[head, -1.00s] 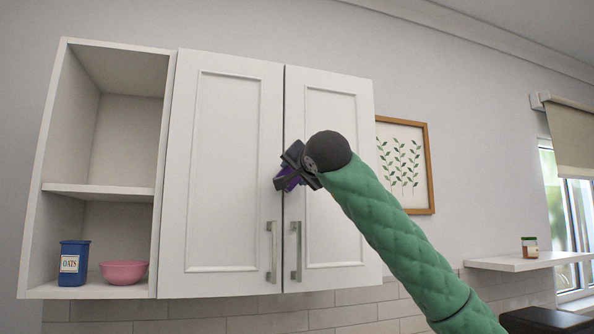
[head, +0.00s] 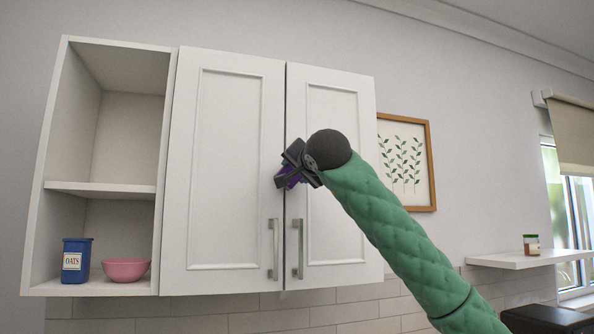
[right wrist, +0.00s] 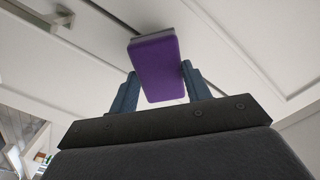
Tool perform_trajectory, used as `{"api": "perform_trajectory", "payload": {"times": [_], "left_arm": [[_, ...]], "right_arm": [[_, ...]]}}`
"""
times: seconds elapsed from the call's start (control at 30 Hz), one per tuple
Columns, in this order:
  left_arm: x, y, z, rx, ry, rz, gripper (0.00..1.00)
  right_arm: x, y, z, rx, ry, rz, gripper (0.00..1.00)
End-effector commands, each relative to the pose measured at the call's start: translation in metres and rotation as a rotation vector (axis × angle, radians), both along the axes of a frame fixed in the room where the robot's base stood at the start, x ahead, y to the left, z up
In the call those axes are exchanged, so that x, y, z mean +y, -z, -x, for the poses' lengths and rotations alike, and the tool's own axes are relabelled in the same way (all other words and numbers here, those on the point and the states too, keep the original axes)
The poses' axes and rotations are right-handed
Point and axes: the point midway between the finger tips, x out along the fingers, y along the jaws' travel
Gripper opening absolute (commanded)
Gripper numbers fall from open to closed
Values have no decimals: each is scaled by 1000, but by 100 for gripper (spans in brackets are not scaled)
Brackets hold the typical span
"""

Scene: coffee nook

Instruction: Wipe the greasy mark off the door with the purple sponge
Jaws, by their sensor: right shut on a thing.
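My right gripper (head: 290,172) is shut on the purple sponge (head: 291,180), up against the white cabinet doors near the seam between the left door (head: 230,170) and the right door (head: 336,120). In the right wrist view the sponge (right wrist: 156,68) sits between the two blue-grey fingers, its grey far side close to or touching the door; I cannot tell which. No greasy mark shows on the visible door surfaces; the arm and gripper hide part of the right door. My left gripper is not in view.
Two bar handles (head: 274,250) hang low by the seam. Left is an open shelf unit (head: 100,189) with a blue oats box (head: 76,260) and a pink bowl (head: 126,270). A framed leaf picture (head: 405,160) hangs right of the cabinet. A jar (head: 531,245) stands on a wall shelf.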

Motion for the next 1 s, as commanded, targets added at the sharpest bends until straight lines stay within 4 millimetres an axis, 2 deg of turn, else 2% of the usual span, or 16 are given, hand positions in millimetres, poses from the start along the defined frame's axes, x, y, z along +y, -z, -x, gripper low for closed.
{"api": "perform_trajectory", "payload": {"times": [1.0], "left_arm": [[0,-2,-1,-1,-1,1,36]], "right_arm": [[1,0,-13,0,1,0,30]]}}
